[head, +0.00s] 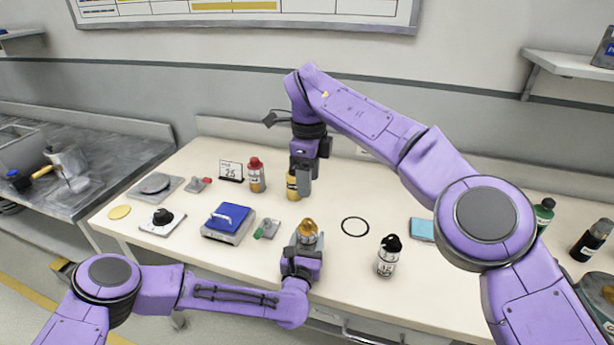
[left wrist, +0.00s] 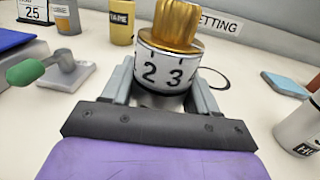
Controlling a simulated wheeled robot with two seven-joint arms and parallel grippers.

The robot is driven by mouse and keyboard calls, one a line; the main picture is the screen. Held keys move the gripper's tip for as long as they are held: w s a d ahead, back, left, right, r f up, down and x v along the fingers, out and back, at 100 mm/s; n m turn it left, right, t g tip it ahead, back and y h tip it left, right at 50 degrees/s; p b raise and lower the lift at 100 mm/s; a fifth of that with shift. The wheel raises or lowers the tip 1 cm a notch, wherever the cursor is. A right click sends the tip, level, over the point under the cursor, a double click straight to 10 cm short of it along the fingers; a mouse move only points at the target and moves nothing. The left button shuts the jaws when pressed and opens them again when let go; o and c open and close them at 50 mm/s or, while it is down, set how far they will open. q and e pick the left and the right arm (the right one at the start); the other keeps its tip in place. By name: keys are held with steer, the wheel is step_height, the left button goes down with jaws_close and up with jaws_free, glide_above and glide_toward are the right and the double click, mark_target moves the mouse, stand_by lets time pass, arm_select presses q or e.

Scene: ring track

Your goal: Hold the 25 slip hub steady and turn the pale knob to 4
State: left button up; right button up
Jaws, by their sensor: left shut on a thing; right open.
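A white hub drum with black numbers (left wrist: 163,72) stands on the table, with a ribbed golden knob (left wrist: 175,22) on top. The 2 and 3 face the left wrist camera. The golden knob also shows in the head view (head: 308,229). My left gripper (head: 303,246) is shut on the hub, one finger on each side of the drum. A small card reading 25 (head: 231,171) stands behind, left of the hub. My right gripper (head: 302,180) is open, pointing down behind the hub, close to a yellow container (head: 291,190); I cannot tell whether they touch.
A blue-topped block (head: 228,222), a black knob on a plate (head: 162,217), a green-handled lever (head: 267,229) and a red-capped bottle (head: 257,176) are to the left. A black ring (head: 355,227), black-capped bottle (head: 388,257) and blue pad (head: 422,230) are to the right.

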stand_by(0.9)
arm_select(q)
steer(key=o, duration=1.3)
steer(key=shift+c, duration=0.2)
